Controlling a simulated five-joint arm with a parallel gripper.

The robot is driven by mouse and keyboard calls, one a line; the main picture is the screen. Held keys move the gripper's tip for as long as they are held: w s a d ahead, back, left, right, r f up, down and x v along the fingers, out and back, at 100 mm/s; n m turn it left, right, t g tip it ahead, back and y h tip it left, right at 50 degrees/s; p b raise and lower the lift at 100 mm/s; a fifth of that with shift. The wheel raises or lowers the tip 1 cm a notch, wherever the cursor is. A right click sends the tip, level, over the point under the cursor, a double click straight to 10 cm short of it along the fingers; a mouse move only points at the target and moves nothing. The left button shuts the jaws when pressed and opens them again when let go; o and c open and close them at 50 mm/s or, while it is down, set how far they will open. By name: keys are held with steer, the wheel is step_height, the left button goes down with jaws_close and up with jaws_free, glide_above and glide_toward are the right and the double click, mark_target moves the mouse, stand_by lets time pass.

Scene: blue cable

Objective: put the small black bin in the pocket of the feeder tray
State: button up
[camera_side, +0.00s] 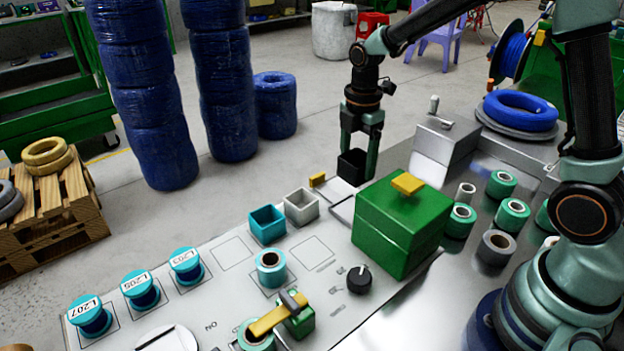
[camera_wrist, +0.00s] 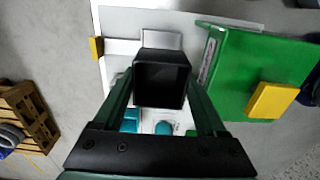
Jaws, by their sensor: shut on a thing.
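My gripper (camera_side: 358,160) is shut on the small black bin (camera_side: 352,164) and holds it in the air, upright as far as I can tell. In the wrist view the bin (camera_wrist: 161,82) sits between both fingers, its open top facing the camera. The pale feeder tray (camera_side: 334,189) with a yellow tab (camera_side: 317,180) lies below, partly behind the green box. In the wrist view the tray (camera_wrist: 120,48) shows beyond the bin, with its yellow tab (camera_wrist: 97,48) at left. The bin hides part of the tray, and I cannot make out the pocket clearly.
A green box (camera_side: 400,225) with a yellow handle stands close to the right of the bin. A teal bin (camera_side: 267,224) and a light grey bin (camera_side: 301,207) stand to the left. Labelled blue spools (camera_side: 187,266) stand at the front left. A grey block (camera_side: 445,140) stands behind.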

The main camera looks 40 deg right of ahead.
step_height(320, 180, down, 9)
steer(key=shift+f, duration=0.2)
stand_by(0.3)
steer(key=shift+f, duration=0.15)
steer(key=o, duration=1.3)
